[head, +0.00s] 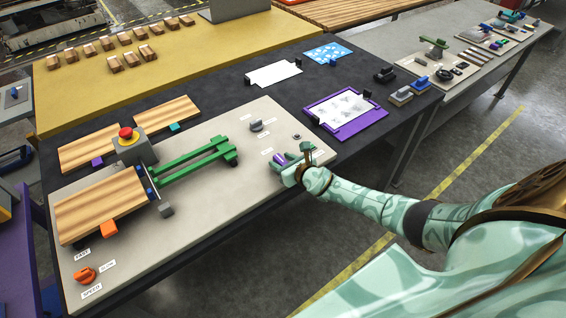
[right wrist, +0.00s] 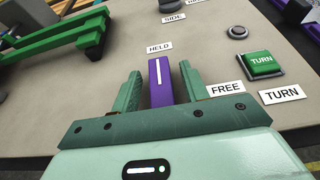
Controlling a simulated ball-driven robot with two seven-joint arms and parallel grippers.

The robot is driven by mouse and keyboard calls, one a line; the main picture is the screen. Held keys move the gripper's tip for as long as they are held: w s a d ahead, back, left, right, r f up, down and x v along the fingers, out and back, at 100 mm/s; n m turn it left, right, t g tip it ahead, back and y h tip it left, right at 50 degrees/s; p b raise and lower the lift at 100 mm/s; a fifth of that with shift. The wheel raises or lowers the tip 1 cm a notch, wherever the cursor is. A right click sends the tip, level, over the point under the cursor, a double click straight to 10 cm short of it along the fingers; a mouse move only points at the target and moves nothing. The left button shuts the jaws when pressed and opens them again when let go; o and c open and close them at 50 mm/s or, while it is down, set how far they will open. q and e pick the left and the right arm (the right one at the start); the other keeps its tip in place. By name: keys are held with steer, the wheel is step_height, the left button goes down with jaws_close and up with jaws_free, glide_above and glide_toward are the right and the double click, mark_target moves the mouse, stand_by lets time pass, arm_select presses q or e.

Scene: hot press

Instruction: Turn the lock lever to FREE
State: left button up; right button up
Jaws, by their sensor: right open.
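The lock lever (right wrist: 161,84) is a purple bar with a white line along its top. In the right wrist view it points toward the HELD label (right wrist: 159,47), and the FREE label (right wrist: 226,88) lies to its right. My right gripper (right wrist: 160,90) is open, with one green finger on each side of the lever; I cannot tell whether either finger touches it. In the head view the right gripper (head: 287,169) is low at the front edge of the pale panel, largely covering the lever. My left gripper is not in view.
A green TURN button (right wrist: 262,63) and a grey round button (right wrist: 237,33) sit right of the lever. A dark knob (head: 256,125) and a long green linkage (head: 195,165) lie farther left on the panel. A purple tray (head: 372,122) stands behind.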

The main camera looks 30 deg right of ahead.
jaws_close()
